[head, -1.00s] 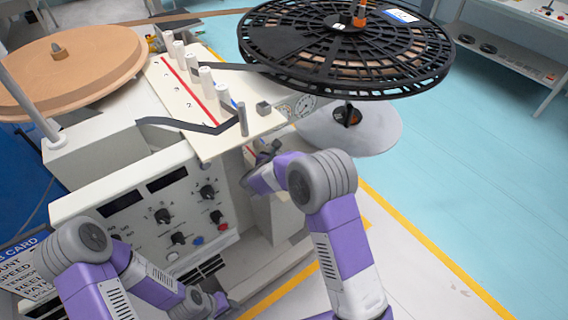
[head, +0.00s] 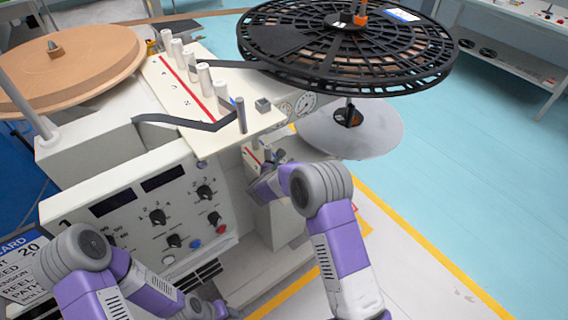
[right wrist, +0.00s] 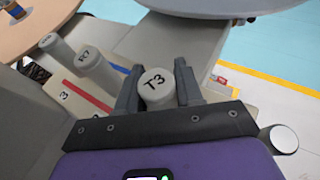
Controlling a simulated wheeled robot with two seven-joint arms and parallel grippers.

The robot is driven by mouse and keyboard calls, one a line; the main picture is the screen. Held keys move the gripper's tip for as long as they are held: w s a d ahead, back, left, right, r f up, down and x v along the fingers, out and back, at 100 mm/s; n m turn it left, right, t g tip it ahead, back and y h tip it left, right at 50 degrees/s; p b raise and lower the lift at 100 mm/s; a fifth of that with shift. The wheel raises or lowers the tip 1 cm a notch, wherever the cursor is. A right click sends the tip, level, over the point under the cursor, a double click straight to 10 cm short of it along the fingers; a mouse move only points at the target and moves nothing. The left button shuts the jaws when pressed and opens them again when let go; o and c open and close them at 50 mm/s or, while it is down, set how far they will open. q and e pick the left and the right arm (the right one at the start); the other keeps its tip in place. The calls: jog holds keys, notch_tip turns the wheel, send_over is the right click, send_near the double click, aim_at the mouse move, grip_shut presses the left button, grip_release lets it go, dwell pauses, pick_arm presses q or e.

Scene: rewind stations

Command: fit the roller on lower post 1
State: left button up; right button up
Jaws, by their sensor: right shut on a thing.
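My right gripper (right wrist: 157,88) is shut on a pale cylindrical roller marked T3 (right wrist: 156,86). The roller stands between the two dark fingers, its round top facing the right wrist camera. In the head view my right gripper (head: 272,158) is small, beside a lower cream panel (head: 250,160) with a red line, under the upper deck. The roller's lower end is hidden, so I cannot tell whether it touches a post. Lower post 1 cannot be made out. My left gripper (head: 208,308) is low at the front, mostly hidden by its arm.
The upper deck (head: 170,90) carries several white rollers and a dark tape path. A large black reel (head: 345,50) overhangs at the right, a grey disc (head: 350,135) below it. In the right wrist view a roller marked R7 (right wrist: 92,62) stands left of my gripper.

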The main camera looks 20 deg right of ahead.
jog(key=shift+f, duration=0.1)
jog(key=shift+f, duration=0.15)
jog(key=o, duration=1)
jog(key=shift+o, duration=0.2)
jog(key=shift+r, duration=0.4)
jog(key=p+v, duration=0.2)
jog(key=v, duration=1)
jog(key=shift+p, duration=0.3)
jog(key=shift+f, duration=0.15)
